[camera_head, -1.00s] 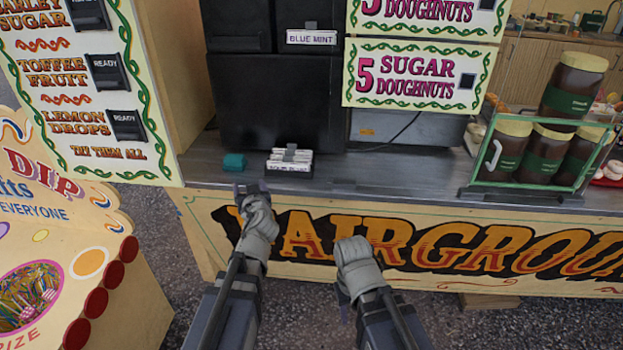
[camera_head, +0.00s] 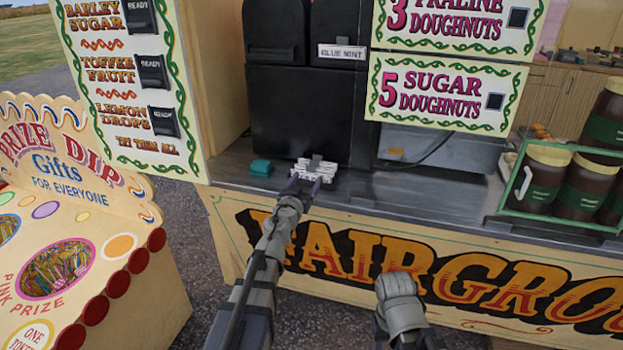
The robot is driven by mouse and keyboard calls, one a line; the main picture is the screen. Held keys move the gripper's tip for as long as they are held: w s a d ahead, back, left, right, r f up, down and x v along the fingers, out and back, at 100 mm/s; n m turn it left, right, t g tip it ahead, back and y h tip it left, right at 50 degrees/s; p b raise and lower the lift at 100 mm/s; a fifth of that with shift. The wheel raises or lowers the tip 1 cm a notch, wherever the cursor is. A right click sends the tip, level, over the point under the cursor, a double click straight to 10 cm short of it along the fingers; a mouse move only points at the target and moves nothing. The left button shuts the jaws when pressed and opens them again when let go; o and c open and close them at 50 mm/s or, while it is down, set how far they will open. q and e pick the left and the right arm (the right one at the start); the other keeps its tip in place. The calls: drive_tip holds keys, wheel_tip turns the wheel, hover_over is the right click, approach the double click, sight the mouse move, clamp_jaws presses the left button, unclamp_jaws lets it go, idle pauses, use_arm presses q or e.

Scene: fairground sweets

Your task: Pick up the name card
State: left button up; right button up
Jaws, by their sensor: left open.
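A small stack of white cards (camera_head: 318,166) with a grey piece across its top lies on the counter, in front of the black cabinet. A white card reading "BLUE MINT" (camera_head: 342,52) is on the cabinet's upper front. My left gripper (camera_head: 306,184) is open at the near edge of the white stack, its fingers pointing at it and partly covering its front. I cannot tell whether it touches the stack. My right gripper (camera_head: 397,285) is low in front of the painted stall front, away from the cards. Its fingers are hidden.
A teal block (camera_head: 261,168) sits just left of the stack. The black cabinet (camera_head: 308,115) stands behind. Brown jars (camera_head: 544,178) in a green-framed rack are at the right. The counter (camera_head: 430,185) between stack and rack is clear. A prize dip stand (camera_head: 75,220) is at left.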

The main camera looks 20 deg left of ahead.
sight(310, 169)
use_arm(q)
drive_tip(key=shift+w+a+r, duration=0.1)
drive_tip(key=shift+w+a, duration=0.05)
drive_tip(key=shift+w, duration=1.2)
drive_tip(key=shift+w+a, duration=0.1)
drive_tip(key=shift+w, duration=1.2)
drive_tip(key=shift+s, duration=0.1)
use_arm(e)
drive_tip(key=shift+r, duration=0.1)
use_arm(q)
drive_tip(key=c, duration=1.1)
use_arm(e)
drive_tip(key=shift+r, duration=0.1)
